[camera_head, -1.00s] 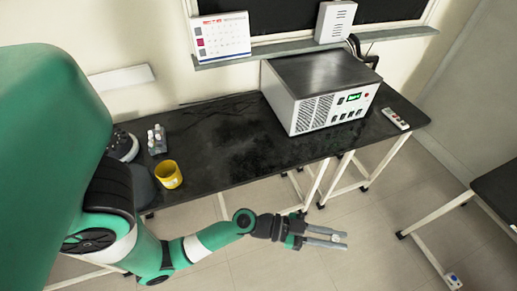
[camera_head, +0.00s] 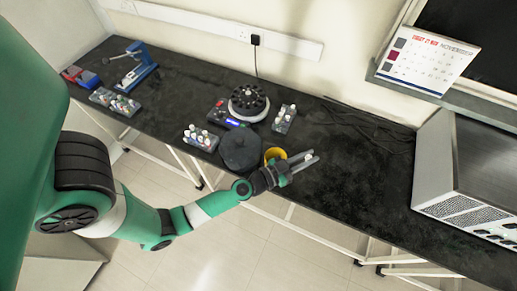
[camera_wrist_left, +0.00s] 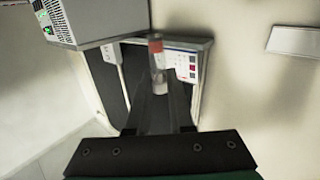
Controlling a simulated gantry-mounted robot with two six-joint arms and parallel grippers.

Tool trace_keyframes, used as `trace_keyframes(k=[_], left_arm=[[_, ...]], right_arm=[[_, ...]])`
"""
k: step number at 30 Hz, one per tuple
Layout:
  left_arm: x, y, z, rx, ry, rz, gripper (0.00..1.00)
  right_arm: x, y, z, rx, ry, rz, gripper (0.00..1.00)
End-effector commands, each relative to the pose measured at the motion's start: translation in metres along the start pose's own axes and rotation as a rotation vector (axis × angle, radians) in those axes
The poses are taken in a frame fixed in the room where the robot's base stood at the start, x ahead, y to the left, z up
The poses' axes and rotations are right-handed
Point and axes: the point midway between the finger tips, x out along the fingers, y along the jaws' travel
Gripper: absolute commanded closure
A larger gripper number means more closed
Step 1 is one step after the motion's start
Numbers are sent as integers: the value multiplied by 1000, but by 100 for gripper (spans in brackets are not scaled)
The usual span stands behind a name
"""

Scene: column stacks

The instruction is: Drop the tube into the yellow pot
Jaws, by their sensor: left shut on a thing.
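The yellow pot (camera_head: 272,154) stands near the front edge of the black bench in the head view, partly hidden by my left gripper. My left gripper (camera_head: 306,161) appears in front of the pot, its fingers pointing right past it; the height between them is hard to judge. In the left wrist view my left gripper (camera_wrist_left: 162,90) is shut on a clear tube (camera_wrist_left: 157,64) with an orange-red top end. The tube sticks out beyond the fingers. It is too small to make out in the head view. My right gripper is not in view.
A dark faceted object (camera_head: 240,151) stands just left of the pot. A large grey box machine (camera_head: 470,170) stands at right. The bench (camera_head: 350,185) right of the pot is clear.

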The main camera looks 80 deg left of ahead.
Motion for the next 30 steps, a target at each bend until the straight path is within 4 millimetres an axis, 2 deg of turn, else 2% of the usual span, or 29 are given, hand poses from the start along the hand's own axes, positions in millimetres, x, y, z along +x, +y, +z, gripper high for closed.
trace_keyframes(k=[1,3,6,10,14,20,30], left_arm=[[2,-18,-16,0,-1,-95,100],[-2,-48,-18,3,2,-241,100],[-12,-80,-20,13,7,-410,100],[-26,-105,-19,25,10,-547,100],[-32,-114,-17,30,13,-594,100],[-32,-114,-11,30,14,-596,100],[-32,-115,30,29,14,-594,100]], right_arm=[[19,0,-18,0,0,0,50],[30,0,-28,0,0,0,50],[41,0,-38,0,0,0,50],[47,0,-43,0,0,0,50],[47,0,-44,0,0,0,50],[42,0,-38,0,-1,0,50],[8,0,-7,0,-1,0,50]])
